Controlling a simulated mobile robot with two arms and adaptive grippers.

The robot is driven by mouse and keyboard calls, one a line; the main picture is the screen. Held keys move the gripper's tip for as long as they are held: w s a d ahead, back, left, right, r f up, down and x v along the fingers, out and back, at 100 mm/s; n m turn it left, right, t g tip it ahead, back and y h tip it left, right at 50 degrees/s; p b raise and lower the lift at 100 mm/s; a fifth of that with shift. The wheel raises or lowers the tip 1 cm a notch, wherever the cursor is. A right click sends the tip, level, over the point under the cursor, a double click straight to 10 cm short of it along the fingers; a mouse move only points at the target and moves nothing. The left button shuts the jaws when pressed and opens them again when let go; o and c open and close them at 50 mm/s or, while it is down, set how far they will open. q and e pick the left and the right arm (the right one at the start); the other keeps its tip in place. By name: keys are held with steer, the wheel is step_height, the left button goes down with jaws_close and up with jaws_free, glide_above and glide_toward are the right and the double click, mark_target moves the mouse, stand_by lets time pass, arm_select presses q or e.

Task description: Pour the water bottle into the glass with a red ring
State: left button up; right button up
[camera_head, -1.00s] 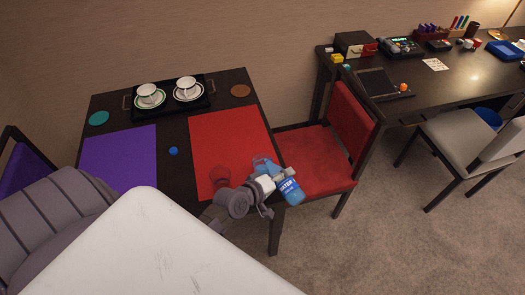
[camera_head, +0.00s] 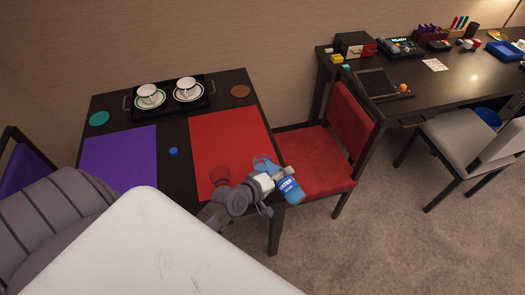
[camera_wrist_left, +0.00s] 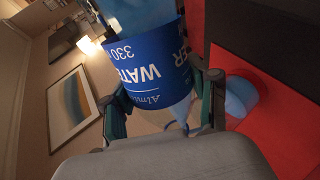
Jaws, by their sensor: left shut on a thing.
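My left gripper (camera_head: 265,184) is shut on the water bottle (camera_head: 290,188), a clear blue bottle with a blue label, held tilted near the front right corner of the dining table. In the left wrist view the bottle (camera_wrist_left: 150,62) sits between the two fingers, its label text upside down. My right gripper is not in view.
The table holds a red mat (camera_head: 225,140), a purple mat (camera_head: 120,160), a small blue object (camera_head: 173,151) and a black tray (camera_head: 208,105) with two cups. A red chair (camera_head: 315,165) stands close on the right. A desk with several items is farther right.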

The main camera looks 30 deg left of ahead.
arm_select(q)
steer(key=shift+r+n+p, duration=0.3)
steer(key=shift+r, duration=0.1)
stand_by(1.9)
